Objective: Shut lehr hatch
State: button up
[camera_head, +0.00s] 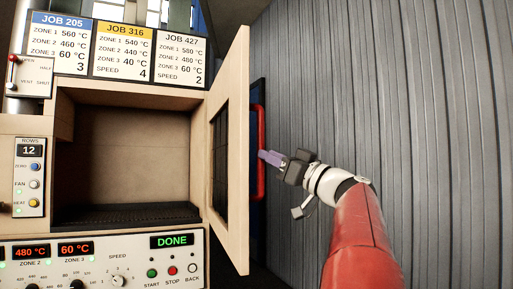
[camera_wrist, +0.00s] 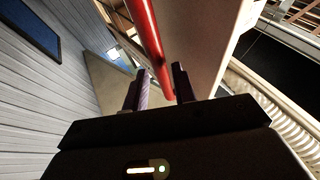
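The lehr hatch (camera_head: 231,150) is a pale wooden-framed door with a dark window, hinged at the right of the opening. It stands wide open, and the lehr chamber (camera_head: 134,150) shows empty. A red bar handle (camera_head: 260,150) is on the hatch's outer face. My gripper (camera_head: 266,157) is at the handle, to the right of the hatch. In the wrist view the two fingers of my gripper (camera_wrist: 160,88) are apart, and the red handle (camera_wrist: 146,32) runs down toward the gap between them. Whether they touch it is unclear.
A control panel (camera_head: 104,268) with a green DONE display lies below the opening. Three job cards (camera_head: 122,49) stand above it. A vent lever panel (camera_head: 30,76) and a rows panel (camera_head: 29,176) are at the left. A grey ribbed wall (camera_head: 420,110) is at the right.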

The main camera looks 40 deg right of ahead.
jog(key=shift+p+x, duration=0.65)
jog(key=shift+x, duration=1.5)
grip_shut()
